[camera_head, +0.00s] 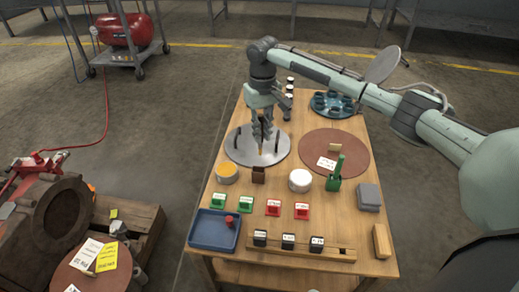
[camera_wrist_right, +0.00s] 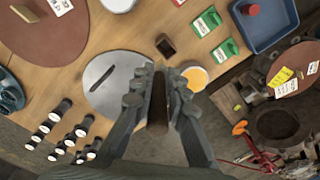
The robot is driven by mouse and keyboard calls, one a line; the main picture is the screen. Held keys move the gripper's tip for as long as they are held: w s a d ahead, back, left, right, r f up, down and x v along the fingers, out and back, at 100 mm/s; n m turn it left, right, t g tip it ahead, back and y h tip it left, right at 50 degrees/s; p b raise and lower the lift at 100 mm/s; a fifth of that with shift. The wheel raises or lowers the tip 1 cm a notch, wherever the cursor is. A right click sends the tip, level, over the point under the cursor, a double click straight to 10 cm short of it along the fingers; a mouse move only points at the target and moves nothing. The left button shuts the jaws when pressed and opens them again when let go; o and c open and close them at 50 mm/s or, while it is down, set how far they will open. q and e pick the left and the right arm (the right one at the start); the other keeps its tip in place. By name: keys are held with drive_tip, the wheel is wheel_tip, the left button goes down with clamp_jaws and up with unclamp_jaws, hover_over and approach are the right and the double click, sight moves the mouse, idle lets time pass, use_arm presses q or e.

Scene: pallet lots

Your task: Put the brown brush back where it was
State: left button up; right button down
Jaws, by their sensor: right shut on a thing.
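My right gripper (camera_head: 262,136) is over the round silver plate (camera_head: 243,157), fingers pointing down. In the wrist view the right gripper (camera_wrist_right: 160,85) is shut on a narrow brown thing (camera_wrist_right: 158,103), which appears to be the brown brush. Its lower end is mostly hidden by the fingers in the head view. A small brown holder (camera_head: 258,176) stands in front of the plate. It shows a dark open top in the wrist view (camera_wrist_right: 165,45), with nothing seen standing in it. My left gripper is not in view.
A green brush in a green holder (camera_head: 334,181), a white round tub (camera_head: 300,180) and a yellow-topped tin (camera_head: 227,174) stand near the brown holder. A red-brown disc (camera_head: 318,146) is to the right.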

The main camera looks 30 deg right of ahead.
sight(260, 148)
drive_tip(key=f, duration=0.3)
drive_tip(key=a+f, duration=0.1)
drive_tip(key=shift+s+a+f+b, duration=0.1)
drive_tip(key=shift+s+f+b, duration=0.25)
drive_tip(key=shift+f, duration=0.05)
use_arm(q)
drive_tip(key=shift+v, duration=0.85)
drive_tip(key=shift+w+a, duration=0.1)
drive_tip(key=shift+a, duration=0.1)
use_arm(e)
drive_tip(key=shift+f, duration=0.15)
